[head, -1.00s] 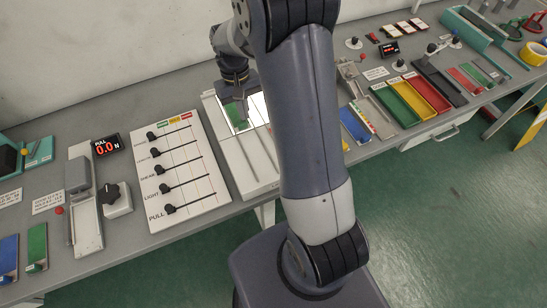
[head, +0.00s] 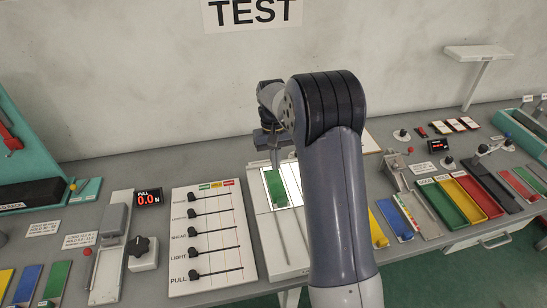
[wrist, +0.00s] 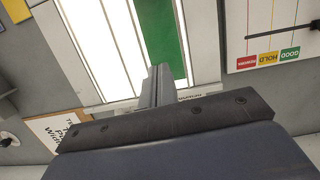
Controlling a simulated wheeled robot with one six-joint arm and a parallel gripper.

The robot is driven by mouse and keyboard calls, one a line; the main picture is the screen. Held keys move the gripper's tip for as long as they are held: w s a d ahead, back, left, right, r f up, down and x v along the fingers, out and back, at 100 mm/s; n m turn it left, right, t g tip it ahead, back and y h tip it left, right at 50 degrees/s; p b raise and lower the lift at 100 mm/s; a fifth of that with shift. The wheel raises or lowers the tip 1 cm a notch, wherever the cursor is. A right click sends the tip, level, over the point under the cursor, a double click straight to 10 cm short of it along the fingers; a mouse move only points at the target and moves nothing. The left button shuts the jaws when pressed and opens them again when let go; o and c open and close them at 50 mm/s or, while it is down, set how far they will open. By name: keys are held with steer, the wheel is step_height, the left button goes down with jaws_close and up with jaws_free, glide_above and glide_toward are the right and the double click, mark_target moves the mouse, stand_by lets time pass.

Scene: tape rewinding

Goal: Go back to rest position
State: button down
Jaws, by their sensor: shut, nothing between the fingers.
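My gripper (head: 275,152) is shut and empty, just above and behind a green piece (head: 281,187) on a bright white panel (head: 299,190). Its closed fingers also show in the wrist view (wrist: 161,82), in front of the green piece (wrist: 160,38), with nothing held between them. I cannot tell exactly how high the fingertips are over the tray. My own arm hides part of the bench to the right of the panel.
Colored trays (head: 452,200) are at the right. The wall (head: 180,70) stands behind the bench.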

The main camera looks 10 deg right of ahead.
steer(key=shift+w+a, duration=0.1)
steer(key=shift+w, duration=1.1)
steer(key=shift+s, duration=0.1)
steer(key=p, duration=0.2)
glide_toward(286, 198)
step_height(286, 198, down, 5)
steer(key=shift+f, duration=0.15)
steer(key=shift+s, duration=0.2)
steer(key=shift+s+f, duration=0.1)
steer(key=shift+f, duration=0.5)
